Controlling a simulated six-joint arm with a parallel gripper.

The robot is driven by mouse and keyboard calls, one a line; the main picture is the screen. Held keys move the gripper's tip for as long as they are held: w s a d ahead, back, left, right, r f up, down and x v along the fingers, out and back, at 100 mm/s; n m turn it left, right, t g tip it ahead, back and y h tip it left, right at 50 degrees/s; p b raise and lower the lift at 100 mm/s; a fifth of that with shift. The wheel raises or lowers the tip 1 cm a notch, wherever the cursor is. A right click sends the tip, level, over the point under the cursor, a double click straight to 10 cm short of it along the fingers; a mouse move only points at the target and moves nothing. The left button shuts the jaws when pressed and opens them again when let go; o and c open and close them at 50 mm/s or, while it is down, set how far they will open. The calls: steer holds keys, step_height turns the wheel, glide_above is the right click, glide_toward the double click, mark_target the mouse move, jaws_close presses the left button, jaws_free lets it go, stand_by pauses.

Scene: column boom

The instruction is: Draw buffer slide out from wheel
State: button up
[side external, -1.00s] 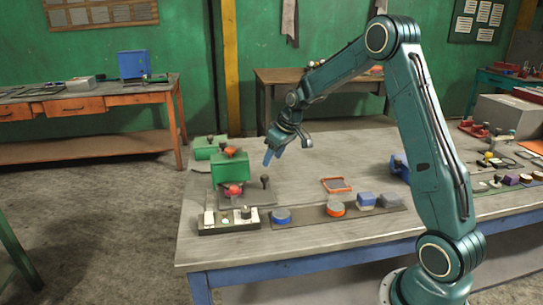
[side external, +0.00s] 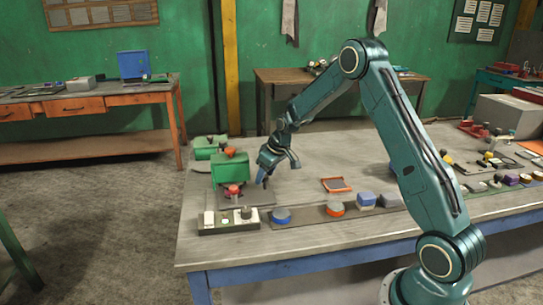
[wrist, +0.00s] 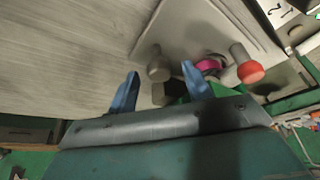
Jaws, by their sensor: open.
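My gripper (side external: 268,178) is open, with its blue fingertips low over the right end of a grey base plate (side external: 240,199). The plate carries a green buffer housing (side external: 231,168) and a red-and-pink round part (side external: 233,190), perhaps the wheel. In the wrist view my open fingers (wrist: 161,78) stand either side of a grey upright knob (wrist: 158,67), which looks like the slide's handle; no contact shows. A magenta part (wrist: 209,65) and a red-capped knob (wrist: 250,71) lie right of it. In the side view, my fingers hide the knob.
A control box (side external: 228,220) with buttons stands in front of the plate. A strip with a blue disc (side external: 281,216), an orange-topped piece (side external: 336,209) and a blue block (side external: 366,200) lies to the right. An orange tray (side external: 336,185) sits behind it. The bench between is clear.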

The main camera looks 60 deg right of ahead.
jaws_close()
steer(key=s+d, duration=1)
steer(key=shift+s+d, duration=0.15)
steer(key=shift+d, duration=0.05)
jaws_free()
steer(key=shift+r, duration=0.15)
steer(key=v, duration=1.3)
steer(key=shift+s+r, duration=0.2)
